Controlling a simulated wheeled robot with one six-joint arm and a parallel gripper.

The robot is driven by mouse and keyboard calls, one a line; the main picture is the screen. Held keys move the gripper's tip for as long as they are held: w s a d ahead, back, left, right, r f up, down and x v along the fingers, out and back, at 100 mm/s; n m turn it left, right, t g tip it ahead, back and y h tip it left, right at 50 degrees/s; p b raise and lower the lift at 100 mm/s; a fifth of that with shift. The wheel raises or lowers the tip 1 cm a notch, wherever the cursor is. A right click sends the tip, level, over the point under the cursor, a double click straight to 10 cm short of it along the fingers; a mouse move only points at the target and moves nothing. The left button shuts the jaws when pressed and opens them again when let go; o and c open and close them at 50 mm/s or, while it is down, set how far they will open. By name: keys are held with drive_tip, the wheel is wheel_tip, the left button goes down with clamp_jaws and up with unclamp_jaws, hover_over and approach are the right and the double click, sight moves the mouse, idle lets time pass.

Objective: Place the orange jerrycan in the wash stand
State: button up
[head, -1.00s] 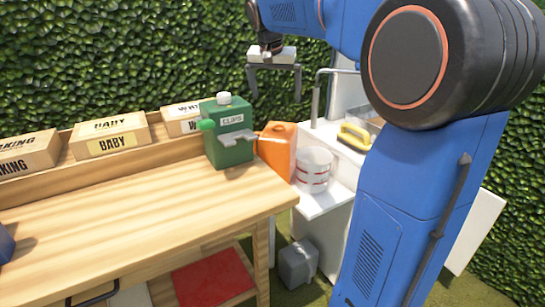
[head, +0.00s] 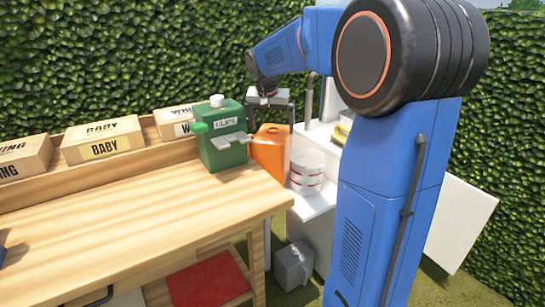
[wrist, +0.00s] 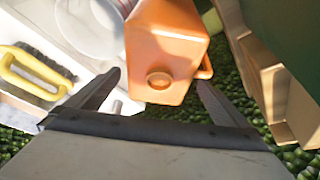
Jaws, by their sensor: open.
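The orange jerrycan (head: 270,155) stands just beyond the bench's right end, partly behind the green container; what its base rests on is hidden. My gripper (head: 270,115) is open above it, fingers pointing down. In the wrist view the jerrycan (wrist: 167,40) shows its round cap and side handle between the lines of my open fingers (wrist: 158,80), with no clear contact. The white wash stand (head: 312,207) is to the right, partly hidden by my arm; its white surface (wrist: 62,28) also shows in the wrist view.
A green container (head: 222,145) stands on the wooden bench (head: 130,215), close to the jerrycan's left. A red-striped clear bucket (head: 306,172) is close to its right. A yellow-handled brush (wrist: 35,72) lies on the stand. A grey can (head: 293,266) sits below.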

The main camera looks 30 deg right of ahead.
drive_tip(key=shift+x, duration=0.9)
drive_tip(key=shift+f, duration=0.2)
drive_tip(key=shift+c, duration=0.6)
drive_tip(key=c, duration=1.4)
drive_tip(key=shift+r, duration=0.1)
